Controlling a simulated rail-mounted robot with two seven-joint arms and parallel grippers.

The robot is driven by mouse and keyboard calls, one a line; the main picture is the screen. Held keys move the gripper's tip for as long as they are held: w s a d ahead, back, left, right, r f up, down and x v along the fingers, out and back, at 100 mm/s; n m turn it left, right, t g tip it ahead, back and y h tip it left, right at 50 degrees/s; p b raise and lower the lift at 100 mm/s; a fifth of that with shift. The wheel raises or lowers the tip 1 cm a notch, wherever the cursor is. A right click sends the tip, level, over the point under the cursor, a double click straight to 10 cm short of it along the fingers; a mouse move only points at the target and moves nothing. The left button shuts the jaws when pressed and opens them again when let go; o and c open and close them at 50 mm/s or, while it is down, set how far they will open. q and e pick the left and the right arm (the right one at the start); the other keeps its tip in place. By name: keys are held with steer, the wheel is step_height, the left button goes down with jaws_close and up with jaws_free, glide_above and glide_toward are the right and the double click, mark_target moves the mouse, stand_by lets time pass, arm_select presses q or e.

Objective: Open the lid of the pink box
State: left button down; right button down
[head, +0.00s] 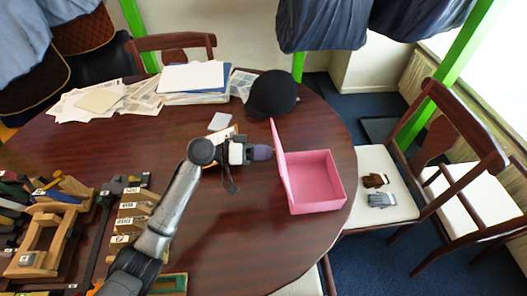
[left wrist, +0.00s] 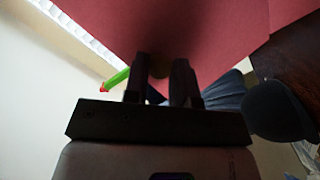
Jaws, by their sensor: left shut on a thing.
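The pink box (head: 317,183) sits near the right edge of the round table, and its empty inside shows. Its lid (head: 281,160) stands roughly upright along the left side of the box. My left gripper (head: 268,153) is at the outer face of the lid, at about mid-length. In the left wrist view the lid (left wrist: 200,30) fills the upper middle as a dark pink surface. My left gripper (left wrist: 160,75) is shut there on a small dark rounded part of the lid, mostly hidden between the fingers. My right gripper is out of view.
A dark cap (head: 272,94) lies behind the box, beside papers and folders (head: 192,80). Wooden holders (head: 133,215) with tools stand at the left front. The table in front of the box is clear.

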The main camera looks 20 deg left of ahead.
arm_select(q)
steer(key=shift+f, duration=0.75)
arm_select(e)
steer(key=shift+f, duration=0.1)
arm_select(q)
steer(key=c, duration=1.2)
jaws_free()
steer(key=shift+c, duration=0.2)
steer(key=o, duration=0.3)
steer(key=shift+d+r, duration=0.1)
steer(key=shift+r, duration=0.2)
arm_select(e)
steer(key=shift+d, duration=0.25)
arm_select(q)
steer(key=shift+r, duration=0.1)
